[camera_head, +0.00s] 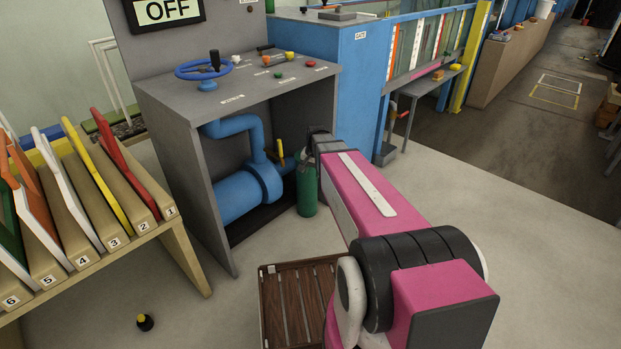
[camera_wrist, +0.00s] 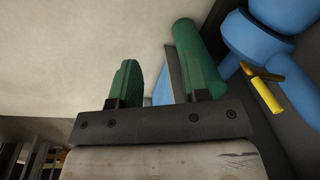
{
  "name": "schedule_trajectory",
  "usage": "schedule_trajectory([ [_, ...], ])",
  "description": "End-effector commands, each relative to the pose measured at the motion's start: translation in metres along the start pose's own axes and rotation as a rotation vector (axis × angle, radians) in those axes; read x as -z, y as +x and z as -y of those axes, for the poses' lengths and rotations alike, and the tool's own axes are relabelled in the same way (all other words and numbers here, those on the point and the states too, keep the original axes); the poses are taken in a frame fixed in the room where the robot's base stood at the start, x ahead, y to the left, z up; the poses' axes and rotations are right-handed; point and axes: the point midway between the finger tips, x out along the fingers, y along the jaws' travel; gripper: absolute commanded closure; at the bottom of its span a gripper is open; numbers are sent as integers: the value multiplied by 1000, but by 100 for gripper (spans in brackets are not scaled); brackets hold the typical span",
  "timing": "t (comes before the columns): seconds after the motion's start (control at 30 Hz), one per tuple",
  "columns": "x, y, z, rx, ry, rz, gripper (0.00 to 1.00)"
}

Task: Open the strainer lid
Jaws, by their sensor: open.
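No part is clearly marked as the strainer lid. Blue pipework with a thick horizontal body (camera_head: 240,198) and a wide round collar sits inside the grey cabinet; the wrist view shows blue round parts (camera_wrist: 255,42) at upper right. A yellow handle (camera_head: 281,149) is on it, also seen in the wrist view (camera_wrist: 267,97). A green cylinder (camera_head: 307,192) stands upright at the cabinet's right opening. My gripper (camera_wrist: 155,75) is open, nothing visible between its green fingers. The right finger overlaps a long green shape, probably that cylinder; contact cannot be told. My arm hides the fingers in the head view.
The cabinet top (camera_head: 250,85) carries a blue handwheel (camera_head: 204,68) and buttons, below an OFF display (camera_head: 166,12). A rack (camera_head: 90,245) of coloured panels stands left. A slatted wooden platform (camera_head: 290,300) and a small dark object (camera_head: 145,322) are on the floor.

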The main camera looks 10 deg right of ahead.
Motion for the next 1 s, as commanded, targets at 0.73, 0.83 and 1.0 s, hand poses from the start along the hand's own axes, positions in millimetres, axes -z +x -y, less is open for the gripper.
schedule_trajectory([
  [0.73, -36, -4, -17, -16, -86, 10, 58],
  [0.83, -77, -10, -37, -34, -192, 22, 58],
  [1.0, -140, -19, -70, -65, -390, 47, 58],
])
